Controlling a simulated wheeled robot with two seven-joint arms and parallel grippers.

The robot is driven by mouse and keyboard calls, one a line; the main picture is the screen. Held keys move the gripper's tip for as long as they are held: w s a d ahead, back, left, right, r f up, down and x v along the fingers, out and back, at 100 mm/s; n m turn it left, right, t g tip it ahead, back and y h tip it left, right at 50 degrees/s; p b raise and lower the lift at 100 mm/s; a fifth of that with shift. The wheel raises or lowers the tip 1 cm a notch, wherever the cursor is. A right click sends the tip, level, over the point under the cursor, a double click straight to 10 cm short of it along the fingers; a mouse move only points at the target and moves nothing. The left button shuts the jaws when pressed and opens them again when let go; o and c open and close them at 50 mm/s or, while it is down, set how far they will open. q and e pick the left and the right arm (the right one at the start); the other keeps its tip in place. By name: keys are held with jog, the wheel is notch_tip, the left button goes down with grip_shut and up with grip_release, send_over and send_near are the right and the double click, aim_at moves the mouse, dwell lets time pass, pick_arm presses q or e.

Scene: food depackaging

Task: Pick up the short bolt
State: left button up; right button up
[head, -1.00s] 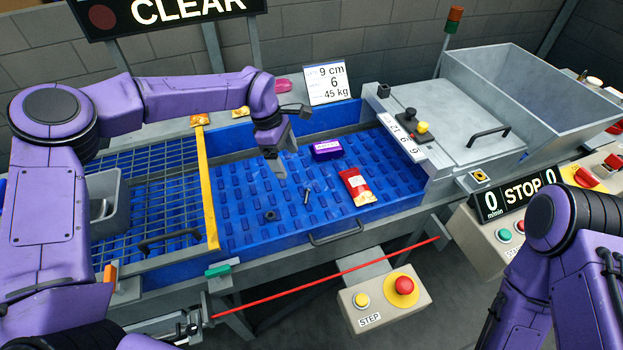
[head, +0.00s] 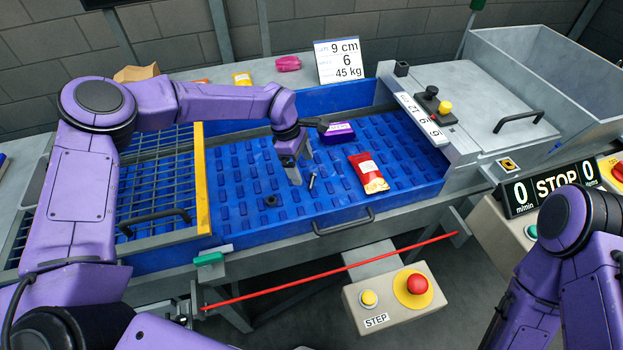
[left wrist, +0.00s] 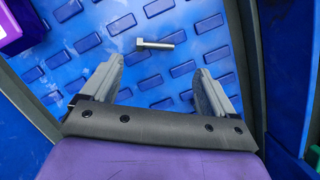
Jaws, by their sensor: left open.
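The short bolt (head: 312,181) is a small silver-grey bolt with a hex head, lying on the blue studded tray floor (head: 240,225). In the left wrist view the bolt (left wrist: 155,43) lies crosswise, a little beyond the fingertips and near the middle between them. My left gripper (head: 295,176) hangs over the tray just left of the bolt in the head view. In the left wrist view its two fingers (left wrist: 159,75) stand apart with nothing between them. Of my right arm only purple links show in the head view; its gripper is out of sight.
A dark nut (head: 271,200) lies left of the bolt. A red packet (head: 368,173) lies to its right, and a purple box (head: 338,132) lies behind, close to my left wrist. The tray's blue walls and a yellow bar (head: 202,180) border the area.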

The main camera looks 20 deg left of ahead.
aim_at(311, 181)
pick_arm(q)
jog(key=x, duration=0.1)
jog(key=p+x, duration=0.1)
jog(key=x, duration=0.1)
jog(key=p+x, duration=0.1)
jog(key=x, duration=0.1)
jog(key=shift+w+d, duration=0.35)
jog(key=shift+w, duration=0.05)
jog(key=shift+f, duration=0.2)
jog(key=c, duration=1.1)
jog(key=shift+c, duration=0.3)
jog(key=shift+r, duration=0.1)
